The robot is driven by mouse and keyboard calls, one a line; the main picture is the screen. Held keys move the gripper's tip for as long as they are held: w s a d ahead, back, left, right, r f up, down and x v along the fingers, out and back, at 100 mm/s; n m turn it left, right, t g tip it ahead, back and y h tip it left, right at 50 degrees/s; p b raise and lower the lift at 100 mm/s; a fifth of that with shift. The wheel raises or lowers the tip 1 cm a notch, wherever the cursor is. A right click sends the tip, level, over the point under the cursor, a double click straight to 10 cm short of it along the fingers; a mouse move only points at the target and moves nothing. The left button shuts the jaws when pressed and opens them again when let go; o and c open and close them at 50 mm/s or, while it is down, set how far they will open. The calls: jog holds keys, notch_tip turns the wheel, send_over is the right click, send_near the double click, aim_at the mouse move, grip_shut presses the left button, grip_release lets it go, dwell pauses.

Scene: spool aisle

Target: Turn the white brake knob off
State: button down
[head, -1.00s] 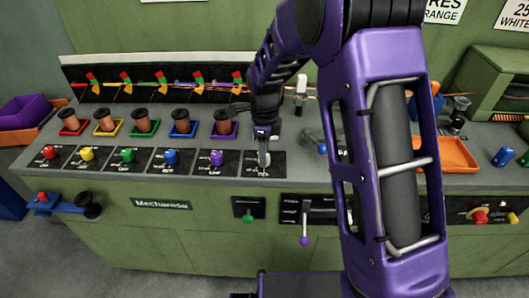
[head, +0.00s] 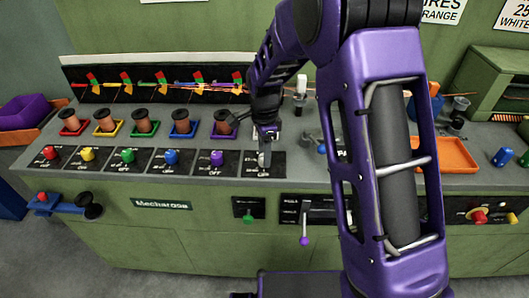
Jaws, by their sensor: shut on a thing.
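The white brake knob (head: 264,161) is at the right end of the row of knobs, on a black plate (head: 280,170). My gripper (head: 265,154) points down over this plate and is shut on the white knob. The gripper covers much of the knob, so the way it points cannot be told. Label text shows at the lower edge of the plate but is too small to read surely.
Left of it are purple (head: 217,158), blue (head: 171,157), green (head: 128,155), yellow (head: 87,154) and red (head: 50,153) knobs. Spools stand behind them; the purple-tray spool (head: 223,124) is close to my wrist. An orange tray (head: 444,155) lies at right.

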jog(key=n, duration=0.4)
jog(key=shift+n, duration=0.3)
jog(key=n, duration=0.3)
jog(key=shift+n, duration=0.3)
jog(key=n, duration=0.4)
jog(key=shift+p, duration=0.3)
jog(key=shift+n, duration=1.9)
jog(key=shift+c, duration=2.1)
grip_release()
notch_tip(320, 180, up, 18)
jog(key=p, duration=0.1)
jog(key=shift+f+p, duration=0.25)
jog(key=shift+p, duration=0.1)
